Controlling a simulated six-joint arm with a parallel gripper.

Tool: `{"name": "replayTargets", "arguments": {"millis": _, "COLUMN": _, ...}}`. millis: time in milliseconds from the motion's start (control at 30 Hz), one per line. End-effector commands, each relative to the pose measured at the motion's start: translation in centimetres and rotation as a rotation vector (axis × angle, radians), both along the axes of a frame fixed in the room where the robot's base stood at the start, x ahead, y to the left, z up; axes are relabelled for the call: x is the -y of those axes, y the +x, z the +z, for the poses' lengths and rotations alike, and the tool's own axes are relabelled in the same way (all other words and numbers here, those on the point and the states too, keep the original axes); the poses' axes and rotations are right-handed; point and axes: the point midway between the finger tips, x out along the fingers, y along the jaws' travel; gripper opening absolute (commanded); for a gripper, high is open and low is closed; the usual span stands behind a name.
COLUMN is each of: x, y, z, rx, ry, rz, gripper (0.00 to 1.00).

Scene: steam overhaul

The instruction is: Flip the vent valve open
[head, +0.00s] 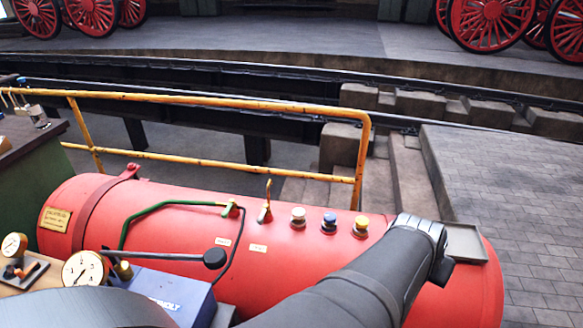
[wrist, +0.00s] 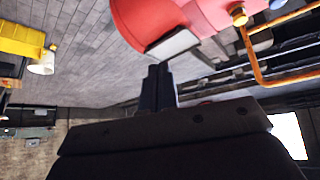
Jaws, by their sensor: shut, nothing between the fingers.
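A small valve (head: 265,212) with an upright yellow lever stands on top of the red tank (head: 330,265). Left of it, a green pipe ends at another small fitting (head: 230,209). Two small labels sit on the tank below them, too small to read, so I cannot tell for sure which fitting is the vent valve. My gripper (wrist: 158,70) is shut and empty in the wrist view, near a grey tray on the tank's end. Neither fitting is clearly seen in that view. In the head view my arm hides the gripper, well right of both fittings.
White (head: 298,216), blue (head: 328,222) and yellow (head: 360,226) knobs stand between the lever valve and my arm. A yellow railing (head: 220,103) runs behind the tank. A black-knobbed lever (head: 214,258) and gauges (head: 85,268) are at front left. The grey tray (head: 465,243) is at right.

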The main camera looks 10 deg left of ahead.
Motion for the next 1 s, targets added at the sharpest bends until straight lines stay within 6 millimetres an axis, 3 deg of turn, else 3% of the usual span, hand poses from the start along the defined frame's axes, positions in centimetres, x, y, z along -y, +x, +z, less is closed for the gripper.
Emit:
{"name": "replayTargets", "arguments": {"millis": 267, "x": -1.6, "y": 8.4, "z": -1.7, "rx": 0.04, "ry": -0.128, "rz": 0.306, "gripper": 0.0}}
{"name": "replayTargets", "arguments": {"millis": 467, "x": -4.4, "y": 14.1, "z": -3.4, "rx": 0.085, "ry": -0.244, "rz": 0.541, "gripper": 0.0}}
{"name": "replayTargets", "arguments": {"millis": 700, "x": -9.0, "y": 20.2, "z": -6.0, "rx": 0.148, "ry": -0.399, "rz": 0.801, "gripper": 0.0}}
{"name": "replayTargets", "arguments": {"millis": 1000, "x": -16.1, "y": 25.7, "z": -10.0, "rx": 0.243, "ry": -0.615, "rz": 1.088, "gripper": 0.0}}
